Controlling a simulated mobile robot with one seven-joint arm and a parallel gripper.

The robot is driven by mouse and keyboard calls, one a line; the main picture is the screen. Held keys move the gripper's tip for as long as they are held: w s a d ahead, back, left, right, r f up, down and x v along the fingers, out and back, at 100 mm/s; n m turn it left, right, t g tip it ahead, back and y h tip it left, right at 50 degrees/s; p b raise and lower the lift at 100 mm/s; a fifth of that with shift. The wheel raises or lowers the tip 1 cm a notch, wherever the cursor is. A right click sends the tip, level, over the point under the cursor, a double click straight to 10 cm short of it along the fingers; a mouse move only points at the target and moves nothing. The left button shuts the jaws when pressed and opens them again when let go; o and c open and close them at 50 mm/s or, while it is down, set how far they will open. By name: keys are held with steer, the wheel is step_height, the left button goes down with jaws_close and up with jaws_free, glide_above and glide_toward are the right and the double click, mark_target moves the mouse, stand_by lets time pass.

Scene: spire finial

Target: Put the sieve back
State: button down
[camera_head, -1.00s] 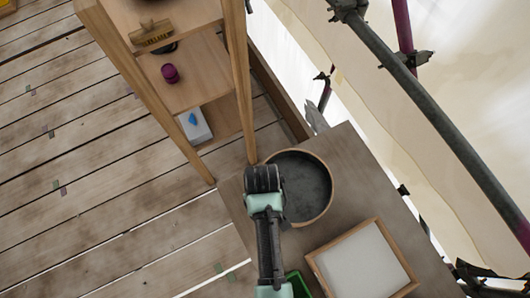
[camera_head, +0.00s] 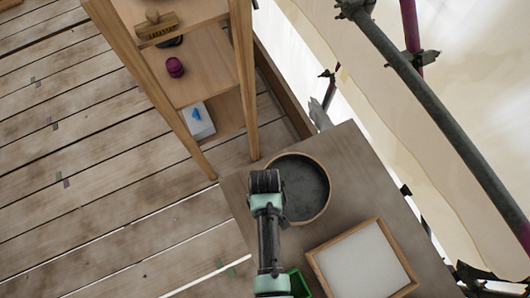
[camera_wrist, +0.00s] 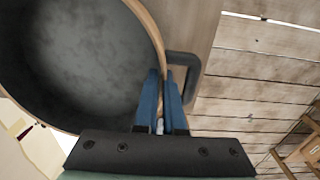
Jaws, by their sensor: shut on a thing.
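The sieve (camera_head: 308,188) is round, with a thin wooden rim and a dark grey inside. It is at the table's far end in the head view and fills the left of the wrist view (camera_wrist: 80,60). A dark loop handle (camera_wrist: 190,75) sticks out from its rim. My gripper (camera_head: 265,175) is at the sieve's left edge. In the wrist view its blue fingers (camera_wrist: 161,100) are closed together at the rim beside the handle, shut on the sieve. The exact contact is hidden between the fingers. I cannot tell whether the sieve touches the table.
The brown table (camera_head: 350,160) also bears a wood-framed white tray (camera_head: 362,265) and a green container (camera_head: 299,284), partly behind my arm. A wooden shelf unit (camera_head: 245,80) stands beyond, holding a brush (camera_head: 157,27), a purple jar (camera_head: 175,67) and a white box (camera_head: 198,122). Scaffold poles (camera_head: 440,115) run at right.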

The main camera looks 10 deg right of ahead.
steer(key=shift+f, duration=0.3)
steer(key=c, duration=1)
jaws_free()
